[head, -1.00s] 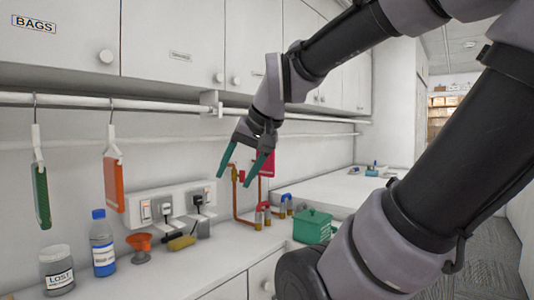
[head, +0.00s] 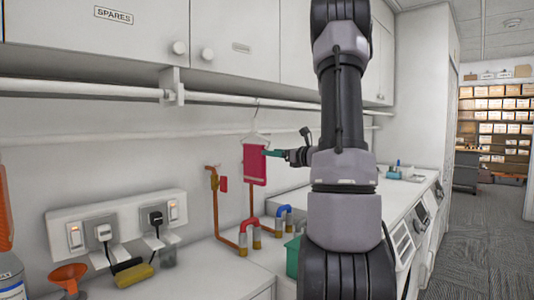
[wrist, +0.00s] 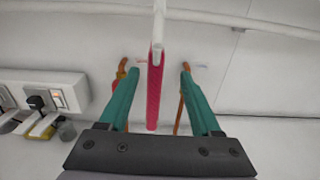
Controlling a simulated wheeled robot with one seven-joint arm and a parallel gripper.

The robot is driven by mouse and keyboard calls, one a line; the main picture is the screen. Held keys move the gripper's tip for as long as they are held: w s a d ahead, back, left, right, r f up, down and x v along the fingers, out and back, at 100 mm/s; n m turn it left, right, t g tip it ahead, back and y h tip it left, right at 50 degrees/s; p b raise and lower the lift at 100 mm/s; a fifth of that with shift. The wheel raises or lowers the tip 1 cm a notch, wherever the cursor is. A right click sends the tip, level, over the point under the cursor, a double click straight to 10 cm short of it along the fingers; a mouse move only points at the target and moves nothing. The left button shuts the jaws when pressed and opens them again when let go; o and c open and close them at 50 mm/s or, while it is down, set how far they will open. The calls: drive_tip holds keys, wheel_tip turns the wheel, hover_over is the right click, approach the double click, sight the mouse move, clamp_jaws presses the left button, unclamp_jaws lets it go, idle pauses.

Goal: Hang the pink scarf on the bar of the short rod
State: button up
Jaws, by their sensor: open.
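The pink scarf (head: 255,165) hangs from a white hanger (head: 257,138) below the white bar (head: 300,105) to the right of a bracket. The hanger's thin hook meets the bar in the head view; I cannot tell for certain that it is seated over it. My gripper (head: 268,153) is at the scarf's right edge, its teal fingers pointing left. In the wrist view, my gripper (wrist: 159,72) is open, with the scarf (wrist: 155,90) edge-on between the fingers and a gap on both sides.
Copper pipes with red and blue handles (head: 283,212) rise from the counter below the scarf. A green box (head: 293,256) stands partly behind my arm. A socket panel (head: 115,225) with plugs is on the left wall. Cabinets (head: 240,45) hang above the bar.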

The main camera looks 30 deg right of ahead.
sight(251, 150)
drive_tip(key=x, duration=1.1)
drive_tip(key=shift+w+a, duration=0.25)
drive_tip(key=shift+a, duration=0.25)
